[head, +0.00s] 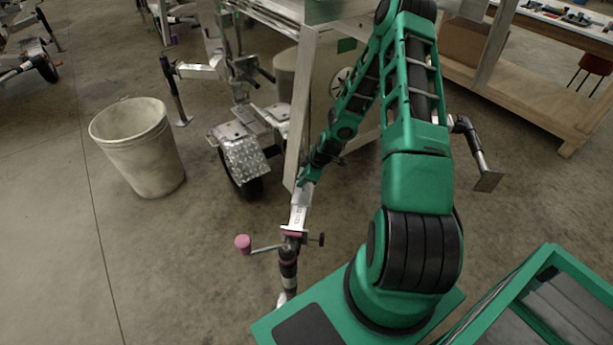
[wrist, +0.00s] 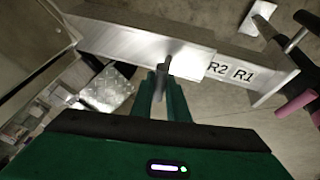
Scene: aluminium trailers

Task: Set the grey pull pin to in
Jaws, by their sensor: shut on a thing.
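The grey pull pin (wrist: 165,66) shows in the wrist view as a short grey bar standing against the side of the metal trailer beam (wrist: 125,38). My gripper (wrist: 163,82) has its green fingers on either side of the pin and is shut on it. In the head view my gripper (head: 308,178) reaches down to the trailer's drawbar (head: 300,205), and the pin cannot be made out there. How deep the pin sits in the beam is hidden.
The beam carries R2 and R1 labels (wrist: 231,71). A jack (head: 288,262) with a pink-ended crank (head: 243,243) stands at the drawbar's near end. A diamond-plate fender (head: 242,162) and a pale bin (head: 140,148) stand to the left. A wooden bench (head: 530,98) is at the back right.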

